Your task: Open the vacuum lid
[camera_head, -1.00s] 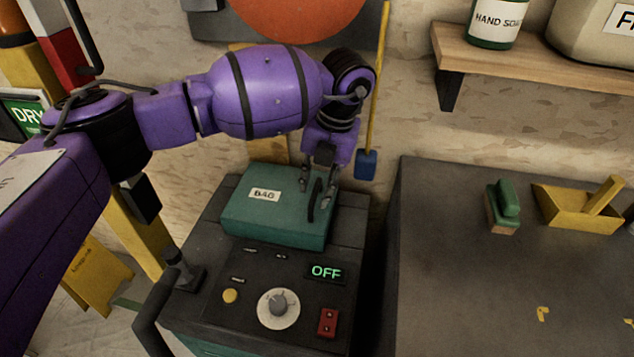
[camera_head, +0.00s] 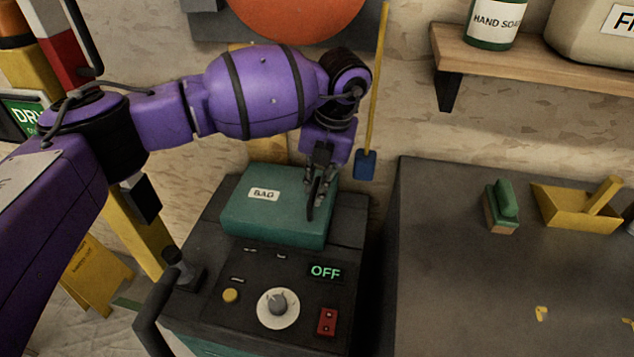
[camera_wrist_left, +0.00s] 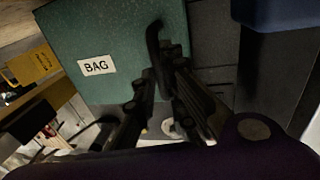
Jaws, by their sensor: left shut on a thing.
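The vacuum (camera_head: 215,318) has a dark top panel with an OFF display, a dial and buttons. Its green lid (camera_head: 245,218), labelled BAG, lies flat and closed at the back of the panel. A dark curved handle (camera_head: 311,208) stands at the lid's right end; it also shows in the left wrist view (camera_wrist_left: 154,42). My left gripper (camera_head: 318,188) reaches down from above and is shut on the handle. In the left wrist view its fingers (camera_wrist_left: 157,82) meet around the handle's near part. My right gripper is not in view.
A dark table (camera_head: 450,260) stands to the right with a green brush (camera_head: 502,205) and a yellow dustpan (camera_head: 570,212). A yellow pole with a blue end (camera_head: 366,165) leans on the wall behind. A wooden shelf (camera_head: 530,66) is at upper right.

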